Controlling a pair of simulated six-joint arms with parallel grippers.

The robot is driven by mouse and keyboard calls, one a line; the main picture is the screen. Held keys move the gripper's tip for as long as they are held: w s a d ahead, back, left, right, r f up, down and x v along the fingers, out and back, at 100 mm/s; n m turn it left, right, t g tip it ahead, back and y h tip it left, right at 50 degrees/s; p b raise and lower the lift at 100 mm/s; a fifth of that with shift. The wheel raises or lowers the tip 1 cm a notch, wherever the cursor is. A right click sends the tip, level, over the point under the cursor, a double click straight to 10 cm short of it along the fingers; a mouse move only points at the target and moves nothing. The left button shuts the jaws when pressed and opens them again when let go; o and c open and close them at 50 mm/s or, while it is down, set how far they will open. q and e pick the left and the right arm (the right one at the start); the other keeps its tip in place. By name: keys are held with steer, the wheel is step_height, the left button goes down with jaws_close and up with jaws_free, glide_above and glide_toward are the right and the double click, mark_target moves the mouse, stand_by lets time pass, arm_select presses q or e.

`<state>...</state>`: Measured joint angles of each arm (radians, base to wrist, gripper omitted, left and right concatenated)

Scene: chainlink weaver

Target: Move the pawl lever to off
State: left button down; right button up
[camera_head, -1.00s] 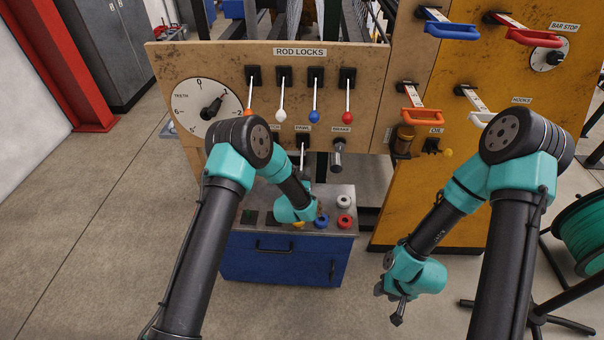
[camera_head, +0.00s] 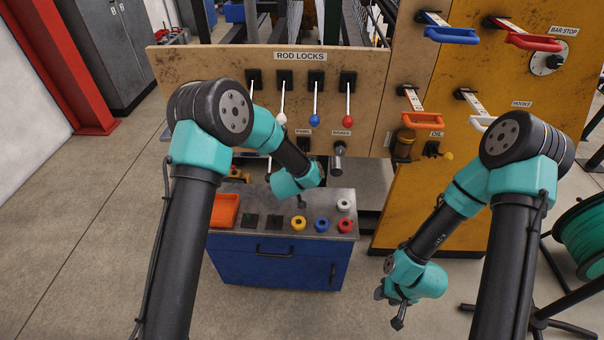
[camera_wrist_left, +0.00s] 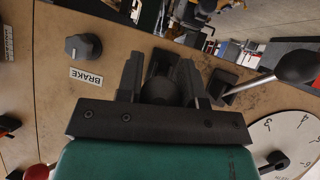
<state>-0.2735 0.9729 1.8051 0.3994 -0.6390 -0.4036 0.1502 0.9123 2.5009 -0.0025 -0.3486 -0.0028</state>
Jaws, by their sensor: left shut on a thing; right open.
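The PAWL label (camera_head: 303,132) and its dark slot (camera_head: 304,145) sit below the rod locks on the tan panel. My left arm covers most of the pawl lever in the head view. In the left wrist view my left gripper (camera_wrist_left: 161,78) is shut on a dark rounded handle, the pawl lever (camera_wrist_left: 161,92), in front of its slot; the lever's exact angle is hard to tell. My left fingers are hidden in the head view. My right gripper (camera_head: 389,304) is open and empty, low in front of the yellow panel.
The brake lever (camera_head: 338,160) is just right of the pawl; its grey knob (camera_wrist_left: 84,47) shows in the wrist view. Another black-knobbed lever (camera_wrist_left: 297,63) is close on the other side. Rod-lock levers (camera_head: 315,105) hang above. A blue cabinet (camera_head: 278,262) with coloured buttons stands below.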

arm_select(q)
steer(key=shift+r+g, duration=0.25)
steer(key=shift+g, duration=0.05)
steer(key=c, duration=0.8)
jaws_free()
steer(key=shift+o, duration=0.2)
steer(key=v, duration=1.7)
steer(key=shift+s+r, duration=0.15)
steer(key=shift+s, duration=0.05)
steer(key=shift+a, duration=0.1)
